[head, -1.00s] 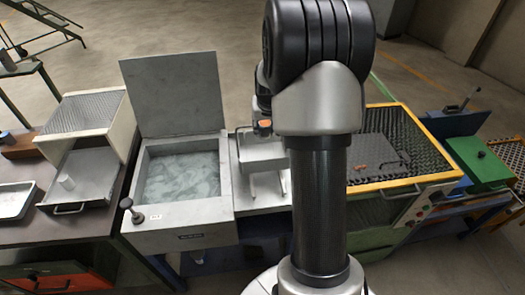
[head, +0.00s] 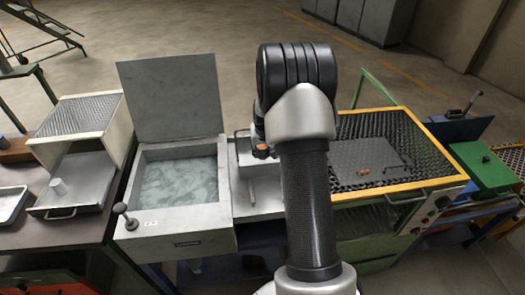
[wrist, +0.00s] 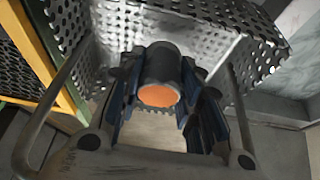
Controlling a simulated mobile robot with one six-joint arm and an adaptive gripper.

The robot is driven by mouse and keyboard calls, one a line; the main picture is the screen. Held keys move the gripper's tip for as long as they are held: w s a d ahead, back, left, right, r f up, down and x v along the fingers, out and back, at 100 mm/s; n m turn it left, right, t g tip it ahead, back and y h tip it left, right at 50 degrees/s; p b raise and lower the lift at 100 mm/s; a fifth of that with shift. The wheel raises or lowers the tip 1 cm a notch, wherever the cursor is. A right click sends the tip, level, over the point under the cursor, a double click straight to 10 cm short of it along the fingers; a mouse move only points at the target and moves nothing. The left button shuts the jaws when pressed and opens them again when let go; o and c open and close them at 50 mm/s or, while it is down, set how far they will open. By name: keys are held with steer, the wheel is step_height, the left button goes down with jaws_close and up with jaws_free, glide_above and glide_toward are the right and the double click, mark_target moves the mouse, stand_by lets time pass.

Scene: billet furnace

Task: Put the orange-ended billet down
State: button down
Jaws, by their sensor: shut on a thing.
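In the wrist view my gripper (wrist: 163,105) is shut on the orange-ended billet (wrist: 161,68), a short dark cylinder. Its orange end face is turned toward the wrist camera. Perforated sheet metal (wrist: 245,60) lies behind the billet and to its sides. I cannot tell whether the billet touches it. In the head view my gripper is mostly hidden by my arm. A small orange patch (head: 262,147) shows just left of my arm, above the pale metal stand (head: 262,197) beside the tank.
The open tank of cloudy liquid (head: 180,187) has its lid upright behind it. A yellow-framed mesh table (head: 440,183) stands right of my arm, with a dark plate carrying a small orange-brown object. A grey tray (head: 90,180) holds a pale cylinder at left.

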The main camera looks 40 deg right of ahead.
stand_by(0.3)
steer(key=shift+f+b, duration=0.45)
steer(key=shift+f, duration=0.1)
steer(key=c, duration=1.2)
jaws_free()
steer(key=shift+s+f, duration=0.15)
steer(key=shift+o, duration=0.2)
steer(key=shift+a, duration=0.1)
